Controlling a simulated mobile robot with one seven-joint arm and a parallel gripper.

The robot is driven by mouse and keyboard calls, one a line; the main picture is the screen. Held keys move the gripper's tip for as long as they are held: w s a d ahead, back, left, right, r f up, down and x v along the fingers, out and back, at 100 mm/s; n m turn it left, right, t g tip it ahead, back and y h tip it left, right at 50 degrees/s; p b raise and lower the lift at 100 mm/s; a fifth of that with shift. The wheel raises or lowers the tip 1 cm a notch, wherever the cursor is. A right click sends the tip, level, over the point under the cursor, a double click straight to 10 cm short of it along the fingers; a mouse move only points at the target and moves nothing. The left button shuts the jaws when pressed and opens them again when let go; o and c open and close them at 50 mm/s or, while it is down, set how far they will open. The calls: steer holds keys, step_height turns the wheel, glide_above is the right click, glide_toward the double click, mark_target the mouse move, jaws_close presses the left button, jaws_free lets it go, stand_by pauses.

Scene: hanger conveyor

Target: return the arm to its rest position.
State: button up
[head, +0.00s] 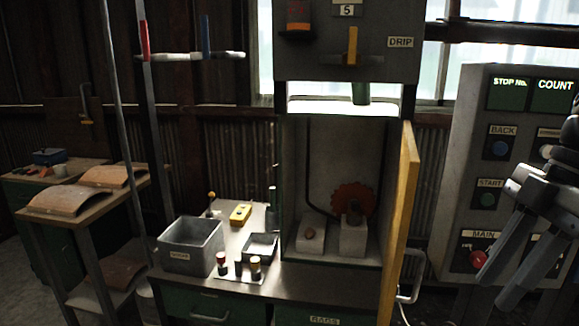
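My gripper (494,292) is at the right edge of the head view, in front of the grey control panel (467,145). Its two dark grey fingers point down and to the left. They stand apart with nothing visible between them, so it looks open and empty. Part of my arm is cut off by the right edge of the picture. The gripper hides part of the panel's lower right, near the red MAIN button (478,260).
A cabinet (330,150) with an open yellow-edged door (402,215) stands left of the panel. A bench (270,287) holds a grey bin (193,246), a small tray (260,247) and small items. A table (88,212) with curved boards (68,199) is at left.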

steer(key=w+a+f+m+t+h, duration=0.1)
steer(key=a+f+m+t+h, duration=0.2)
steer(key=a+m, duration=0.55)
steer(key=w+a+f+m+t+h, duration=0.1)
steer(key=a+f+m+t, duration=0.1)
steer(key=a+f+m, duration=0.5)
step_height(320, 180, up, 17)
steer(key=a+m+p, duration=0.1)
steer(key=a+p, duration=0.1)
steer(key=p, duration=1.3)
steer(key=shift+d, duration=0.15)
